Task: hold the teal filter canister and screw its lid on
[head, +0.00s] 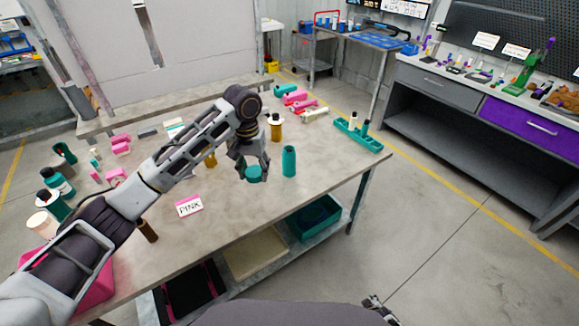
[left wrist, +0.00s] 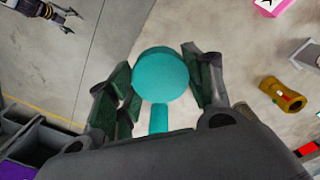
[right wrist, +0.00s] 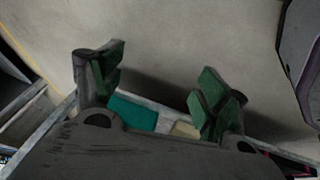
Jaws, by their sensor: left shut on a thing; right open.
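A tall teal cylinder (head: 289,161), which looks like the filter canister, stands upright on the table. My left gripper (head: 253,168) is just left of it, pointing down. Its fingers are shut on a wide round teal piece (left wrist: 160,75), which looks like the lid and also shows in the head view (head: 253,174). A narrow teal strip (left wrist: 158,119) shows below this piece in the left wrist view. I cannot tell whether the held piece touches the table. My right gripper (head: 379,309) is at the lower right of the head view, away from the cylinder; its fingers (right wrist: 160,85) are apart and empty.
A pink label card (head: 189,206) lies left of the gripper. Bottles with gold bodies (head: 275,131), pink parts (head: 121,143) and a teal rack (head: 358,136) stand around. A teal bin (head: 315,222) is on the lower shelf. The table's front right is clear.

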